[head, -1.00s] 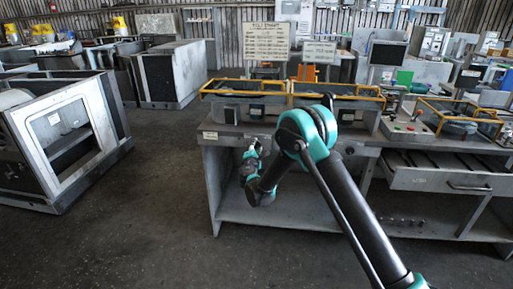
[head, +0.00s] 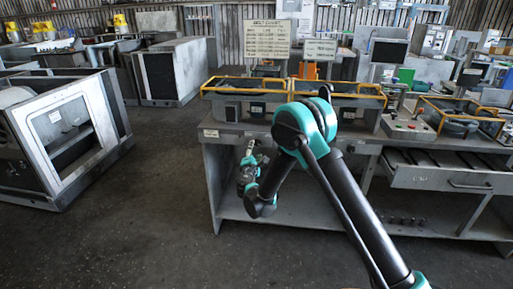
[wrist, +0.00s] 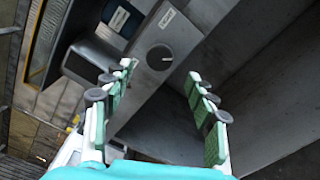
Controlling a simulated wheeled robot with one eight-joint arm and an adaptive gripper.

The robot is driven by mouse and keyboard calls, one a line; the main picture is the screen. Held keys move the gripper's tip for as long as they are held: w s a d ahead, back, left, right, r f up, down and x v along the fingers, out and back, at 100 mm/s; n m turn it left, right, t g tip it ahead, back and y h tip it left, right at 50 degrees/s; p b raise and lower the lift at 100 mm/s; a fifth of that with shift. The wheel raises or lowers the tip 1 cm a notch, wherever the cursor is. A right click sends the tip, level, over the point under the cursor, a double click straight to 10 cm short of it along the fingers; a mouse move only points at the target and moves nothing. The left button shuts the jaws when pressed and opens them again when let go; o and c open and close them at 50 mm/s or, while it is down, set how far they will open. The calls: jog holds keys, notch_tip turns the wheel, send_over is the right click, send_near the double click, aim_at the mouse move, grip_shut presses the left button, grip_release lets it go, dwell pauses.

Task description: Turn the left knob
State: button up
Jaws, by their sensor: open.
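A dark round knob (wrist: 159,57) sits on the grey front panel of the bench in the wrist view. A light mark shows on its face. My gripper (wrist: 159,73) is open, with its green-padded fingers spread to the left and right of the knob's line. Nothing is between the fingers. The knob appears beyond the fingertips, and I cannot tell the exact gap. In the head view my gripper (head: 250,154) is small and in front of the bench's left front edge. The knob cannot be made out there.
The grey workbench (head: 225,165) carries yellow-railed trays on top. An open drawer (head: 440,178) juts out at the right. A grey cabinet with a framed opening (head: 70,135) stands at the left. The floor (head: 150,220) between is clear.

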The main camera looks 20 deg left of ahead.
jog(key=shift+v, duration=2.75)
